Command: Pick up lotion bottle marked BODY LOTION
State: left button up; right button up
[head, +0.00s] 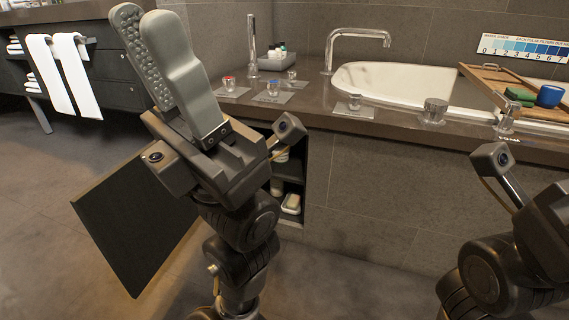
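My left gripper (145,18) is raised in the left of the head view, fingers pointing up. Its two grey fingers stand apart, and the bumpy pad of one shows with nothing between them. My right gripper is outside the picture; only part of my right arm shows at the lower right. No label reading BODY LOTION can be made out. Pale items (291,204) sit in an open niche below the ledge, partly hidden by my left wrist.
A dark door panel (135,220) stands open left of the niche. The ledge (320,105) carries several clear-based knobs and cards, and a tall faucet (355,35). A wooden bath tray (480,72) with a blue cup (550,96) crosses the white tub (400,80). Towels hang at far left.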

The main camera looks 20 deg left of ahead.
aim_at(276, 186)
jog(key=u, duration=1.55)
jog(key=i, duration=0.4)
jog(key=z, duration=1.1)
